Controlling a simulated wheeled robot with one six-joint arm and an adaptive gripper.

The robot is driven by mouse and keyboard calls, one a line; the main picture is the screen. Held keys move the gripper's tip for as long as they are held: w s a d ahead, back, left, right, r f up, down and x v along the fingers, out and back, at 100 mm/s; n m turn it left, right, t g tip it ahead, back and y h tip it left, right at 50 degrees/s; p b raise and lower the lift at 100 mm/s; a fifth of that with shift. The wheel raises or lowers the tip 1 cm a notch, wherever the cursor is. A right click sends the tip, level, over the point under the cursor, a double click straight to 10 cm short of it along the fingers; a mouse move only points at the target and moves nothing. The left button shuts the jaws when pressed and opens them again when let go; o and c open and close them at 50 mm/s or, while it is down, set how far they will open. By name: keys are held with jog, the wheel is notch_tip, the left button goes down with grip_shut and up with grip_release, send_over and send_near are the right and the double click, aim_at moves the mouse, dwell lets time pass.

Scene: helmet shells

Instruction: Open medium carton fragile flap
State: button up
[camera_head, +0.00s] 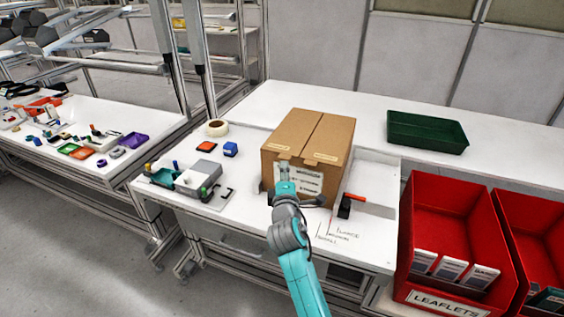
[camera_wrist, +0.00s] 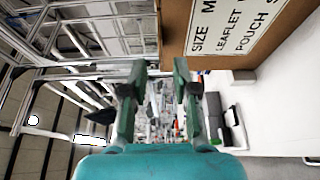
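A brown cardboard carton (camera_head: 308,140) stands on the white bench, its two top flaps lying flat and meeting at a middle seam. Its front bears a white printed label (camera_head: 292,180), partly hidden by my arm in the head view. The carton's side (camera_wrist: 176,25) and label (camera_wrist: 240,25) show beside the right finger there. I cannot tell whether the gripper touches the carton.
A tape roll (camera_head: 217,128), a blue block (camera_head: 230,149) and a grey device (camera_head: 195,178) lie left of the carton. A black-and-orange tool (camera_head: 346,205) lies right. A green tray (camera_head: 427,131) stands behind, and red leaflet bins (camera_head: 440,205) stand at the right.

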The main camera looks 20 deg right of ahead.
jog(key=shift+x, duration=2.75)
jog(key=shift+d, duration=0.1)
grip_shut()
